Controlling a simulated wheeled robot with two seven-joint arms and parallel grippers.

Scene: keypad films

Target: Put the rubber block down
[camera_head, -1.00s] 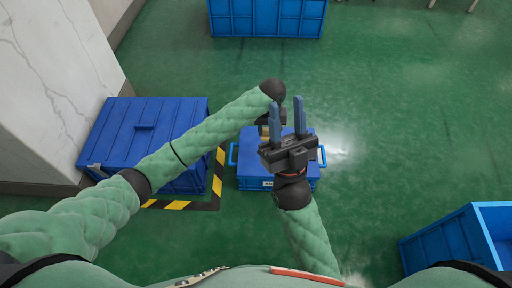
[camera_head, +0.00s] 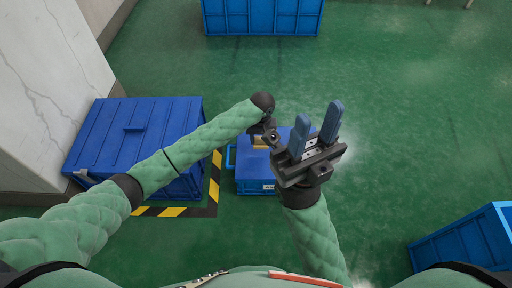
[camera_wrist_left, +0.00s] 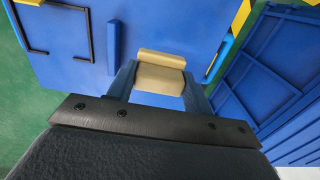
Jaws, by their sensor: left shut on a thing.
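The rubber block, a tan block (camera_wrist_left: 160,78), is between the two fingers of my left gripper in the left wrist view. My left gripper (camera_head: 263,138) is shut on it, over a blue case (camera_head: 254,180). In the head view only a small tan part of the block (camera_head: 260,143) shows below the wrist. I cannot tell whether the block touches the blue top under it. My right gripper (camera_head: 316,134) is open and empty, fingers apart and pointing up, in front of the case's right part, which it hides.
A big blue lidded bin (camera_head: 135,140) stands left, beside yellow-black floor tape (camera_head: 178,211) and a white marble-like pillar (camera_head: 45,90). Blue containers stand at the back (camera_head: 262,15) and lower right (camera_head: 465,240).

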